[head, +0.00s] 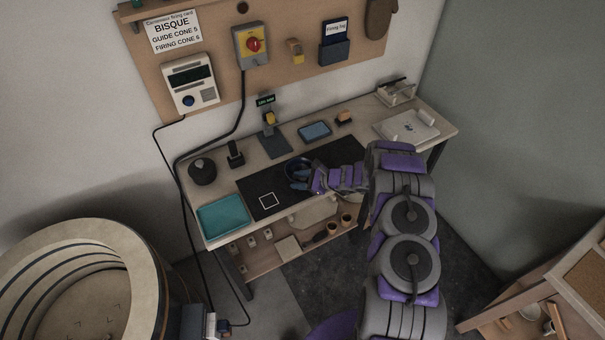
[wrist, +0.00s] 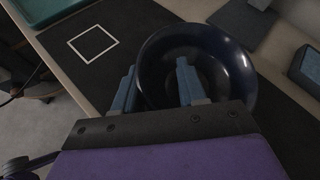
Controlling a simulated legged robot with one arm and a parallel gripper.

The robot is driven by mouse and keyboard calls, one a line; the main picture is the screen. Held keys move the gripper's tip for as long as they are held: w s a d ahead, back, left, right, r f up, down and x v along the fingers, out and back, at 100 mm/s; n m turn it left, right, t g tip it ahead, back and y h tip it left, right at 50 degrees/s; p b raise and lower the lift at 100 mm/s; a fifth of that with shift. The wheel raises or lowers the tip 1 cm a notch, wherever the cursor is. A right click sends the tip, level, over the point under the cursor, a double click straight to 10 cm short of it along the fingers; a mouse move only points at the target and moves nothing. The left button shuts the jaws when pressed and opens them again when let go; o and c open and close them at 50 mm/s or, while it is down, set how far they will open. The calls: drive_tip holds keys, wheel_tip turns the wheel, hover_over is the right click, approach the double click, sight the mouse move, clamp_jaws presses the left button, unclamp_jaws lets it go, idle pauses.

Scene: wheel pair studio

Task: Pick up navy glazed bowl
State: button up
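The navy glazed bowl (wrist: 228,62) is dark, round and glossy, and stands upright on the black mat (head: 262,182). In the head view the bowl (head: 296,165) is partly hidden by my gripper (head: 299,182), which reaches in from the right. In the wrist view my gripper (wrist: 157,68) is open, with its two blue-grey fingers apart. The left finger is outside the bowl by its rim and the right finger is over the bowl's inside, so the near-left wall lies between them. Whether either finger touches the bowl cannot be told.
A white square outline (head: 269,200) marks the mat left of the bowl. A teal tray (head: 223,215) lies at the bench's left end. Behind are a dark stand (head: 273,143) and a blue-topped tray (head: 314,131). A black round object (head: 202,171) stands at the back left.

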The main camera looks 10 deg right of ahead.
drive_tip(key=shift+a, duration=0.7)
drive_tip(key=c, duration=0.5)
clamp_jaws()
drive_tip(key=shift+s+d, duration=0.1)
drive_tip(key=shift+d, duration=0.25)
drive_tip(key=shift+a+r, duration=0.1)
drive_tip(key=shift+r, duration=0.5)
wheel_tip(320, 180, up, 3)
drive_tip(key=shift+f+p, duration=0.1)
drive_tip(key=shift+p, duration=0.35)
drive_tip(key=s+a, duration=0.2)
drive_tip(key=s, duration=0.5)
drive_tip(key=s+a+r, duration=0.1)
drive_tip(key=s+a, duration=0.1)
drive_tip(key=s, duration=0.6)
drive_tip(key=shift+a+p, duration=0.35)
drive_tip(key=shift+a, duration=0.05)
